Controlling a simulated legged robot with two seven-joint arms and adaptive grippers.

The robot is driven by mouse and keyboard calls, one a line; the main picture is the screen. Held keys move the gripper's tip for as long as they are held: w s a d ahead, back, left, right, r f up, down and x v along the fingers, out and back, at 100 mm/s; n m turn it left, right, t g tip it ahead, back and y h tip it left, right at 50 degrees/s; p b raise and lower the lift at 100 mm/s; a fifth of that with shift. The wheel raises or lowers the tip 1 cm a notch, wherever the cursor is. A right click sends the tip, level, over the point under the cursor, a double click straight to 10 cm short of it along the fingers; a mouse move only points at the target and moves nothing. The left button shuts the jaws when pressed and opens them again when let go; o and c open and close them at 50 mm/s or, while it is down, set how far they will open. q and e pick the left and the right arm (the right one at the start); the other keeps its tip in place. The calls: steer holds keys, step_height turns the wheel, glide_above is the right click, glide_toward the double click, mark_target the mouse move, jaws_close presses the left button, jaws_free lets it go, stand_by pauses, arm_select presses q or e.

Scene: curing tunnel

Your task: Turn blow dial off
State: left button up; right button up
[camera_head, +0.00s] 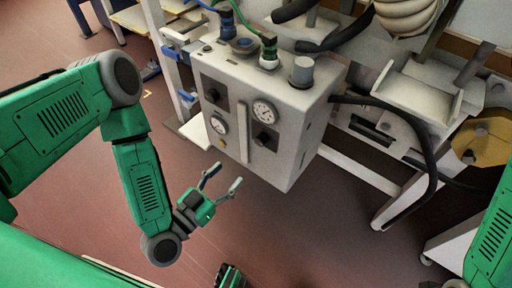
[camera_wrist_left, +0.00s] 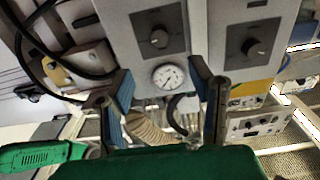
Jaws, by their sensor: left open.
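A pale control box (camera_head: 285,100) shows two black knobs on its front: an upper-left one (camera_head: 212,95) and a lower-right one (camera_head: 265,138). I cannot read which is the blow dial. In the left wrist view, one knob (camera_wrist_left: 158,37) is on a grey plate above a round gauge, and another knob (camera_wrist_left: 253,47) is to the right. My left gripper (camera_head: 227,174) is open and empty, below and in front of the box, apart from both knobs. Its fingers (camera_wrist_left: 162,80) frame the gauge in the wrist view.
Two white gauges (camera_head: 264,110) (camera_head: 218,125) sit near the knobs. Blue and green hose fittings (camera_head: 269,52) and a grey cylinder (camera_head: 302,71) stand on top of the box. A black hose (camera_head: 432,150) curves at right. Red floor (camera_head: 300,235) is open below the box.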

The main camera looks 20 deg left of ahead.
arm_select(q)
steer(key=b, duration=0.1)
glide_toward(257, 143)
steer(key=w+d, duration=0.2)
steer(key=w, duration=0.4)
steer(key=w+b, duration=0.1)
steer(key=w, duration=0.1)
steer(key=shift+w+d, duration=0.2)
steer(key=shift+d, duration=0.05)
steer(key=shift+w+d+r, duration=0.1)
steer(key=shift+w+d, duration=0.15)
steer(key=shift+d, duration=0.1)
steer(key=shift+w+d+r, duration=0.1)
steer(key=shift+w+d, duration=0.05)
steer(key=shift+d, duration=0.55)
steer(key=shift+a, duration=0.35)
steer(key=c, duration=0.7)
steer(key=shift+a, duration=0.3)
jaws_close()
arm_select(e)
step_height(257, 143, down, 3)
steer(key=shift+d+r, duration=0.15)
